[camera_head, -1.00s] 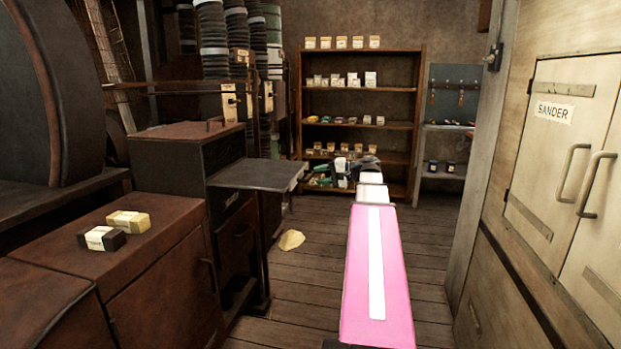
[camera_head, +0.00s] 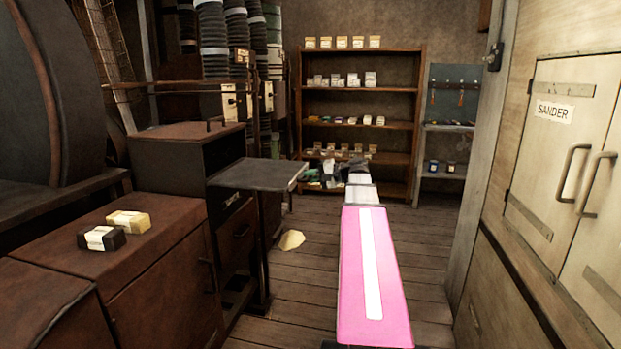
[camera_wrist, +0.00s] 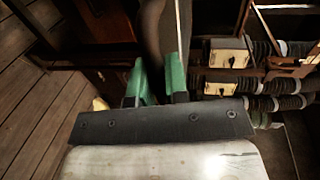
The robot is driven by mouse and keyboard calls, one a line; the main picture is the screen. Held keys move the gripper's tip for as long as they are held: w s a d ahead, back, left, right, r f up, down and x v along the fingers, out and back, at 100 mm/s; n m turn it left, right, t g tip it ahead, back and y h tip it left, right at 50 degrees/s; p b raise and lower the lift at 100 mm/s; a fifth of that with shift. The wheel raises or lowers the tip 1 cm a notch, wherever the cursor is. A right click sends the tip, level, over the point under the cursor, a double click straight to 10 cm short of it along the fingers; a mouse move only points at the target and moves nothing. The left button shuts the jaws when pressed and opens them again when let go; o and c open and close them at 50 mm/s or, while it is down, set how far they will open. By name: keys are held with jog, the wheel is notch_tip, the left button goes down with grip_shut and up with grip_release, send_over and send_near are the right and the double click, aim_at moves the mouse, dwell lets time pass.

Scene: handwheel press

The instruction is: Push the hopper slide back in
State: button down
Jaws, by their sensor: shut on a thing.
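A flat dark plate (camera_head: 258,174) sticks out to the right from the dark machine box (camera_head: 187,140) in the head view; it looks like the hopper slide. My gripper (camera_head: 328,176) is small and dark there, beyond and to the right of the plate's outer edge, at the end of my pink arm. In the wrist view, the green fingers of my gripper (camera_wrist: 154,82) are closed around a dark narrow part (camera_wrist: 152,32). Whether this part belongs to the plate cannot be made out. The contact at the fingertips is partly hidden.
A low brown cabinet (camera_head: 150,262) carries two small blocks (camera_head: 113,230). A wooden shelf (camera_head: 360,121) with small boxes stands at the back. Pale sander doors (camera_head: 570,160) close off the right. A yellowish lump (camera_head: 291,240) lies on the otherwise open plank floor.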

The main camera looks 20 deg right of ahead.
aim_at(242, 169)
jog(key=r+x, duration=0.1)
jog(key=x, duration=0.7)
jog(key=r+x, duration=0.2)
jog(key=x, duration=0.7)
jog(key=a+r+x, duration=0.1)
jog(key=r+x, duration=0.1)
jog(key=x, duration=0.7)
jog(key=shift+w+r, duration=0.1)
jog(key=shift+w, duration=0.25)
jog(key=c, duration=1.1)
grip_release()
jog(key=shift+w+a, duration=0.1)
jog(key=shift+a, duration=0.05)
jog(key=shift+c, duration=0.2)
jog(key=v, duration=1.1)
jog(key=shift+a, duration=0.1)
